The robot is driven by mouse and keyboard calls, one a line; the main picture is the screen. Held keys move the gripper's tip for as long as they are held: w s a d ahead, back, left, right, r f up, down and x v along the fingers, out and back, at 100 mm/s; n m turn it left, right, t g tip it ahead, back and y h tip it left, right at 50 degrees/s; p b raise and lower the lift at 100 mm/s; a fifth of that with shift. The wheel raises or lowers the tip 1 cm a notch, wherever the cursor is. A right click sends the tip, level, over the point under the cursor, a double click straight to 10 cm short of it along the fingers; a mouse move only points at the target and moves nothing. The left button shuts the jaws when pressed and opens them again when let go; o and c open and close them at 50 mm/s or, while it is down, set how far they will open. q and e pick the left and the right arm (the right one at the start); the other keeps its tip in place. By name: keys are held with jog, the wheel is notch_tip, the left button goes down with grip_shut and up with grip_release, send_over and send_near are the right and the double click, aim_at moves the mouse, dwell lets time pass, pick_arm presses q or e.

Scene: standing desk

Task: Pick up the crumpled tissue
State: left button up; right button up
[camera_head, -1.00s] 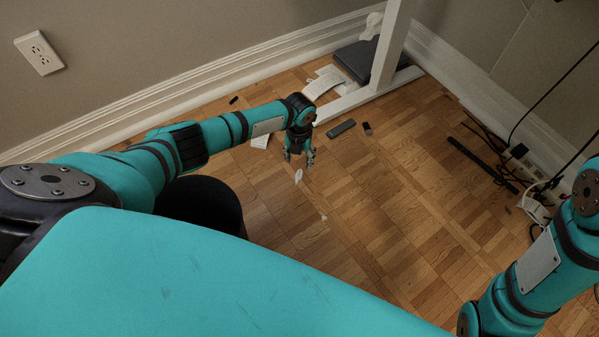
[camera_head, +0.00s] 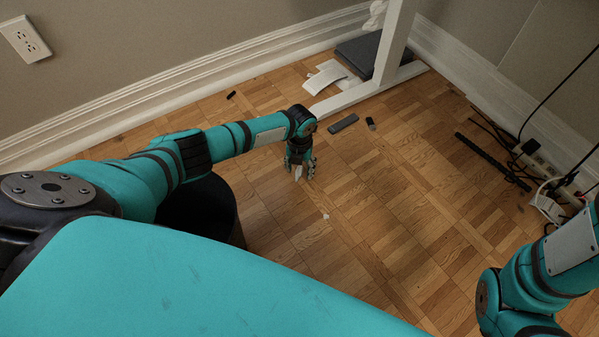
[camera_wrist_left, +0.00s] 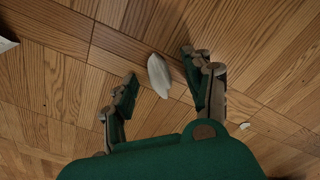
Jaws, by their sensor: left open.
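The crumpled tissue (camera_head: 298,172) looks like a small white piece lying on the wooden floor. It also shows in the left wrist view (camera_wrist_left: 158,76), between the two fingers and near their tips. My left gripper (camera_head: 301,171) points down over it and is open, with a finger on each side. In the left wrist view the left gripper (camera_wrist_left: 159,67) shows a gap between the tissue and each finger. I cannot tell how high the fingertips are above the floor. My right arm shows at the right edge, but its gripper is out of view.
A tiny white scrap (camera_head: 325,216) lies nearer me. A dark remote (camera_head: 343,123) and a small black item (camera_head: 371,124) lie beyond the gripper. White papers (camera_head: 326,77) lie by the white desk leg (camera_head: 392,45). Cables and a power strip (camera_head: 528,152) are at right.

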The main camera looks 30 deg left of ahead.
pick_arm(q)
jog(key=c, duration=0.7)
jog(key=shift+c, duration=0.2)
jog(key=shift+r, duration=0.1)
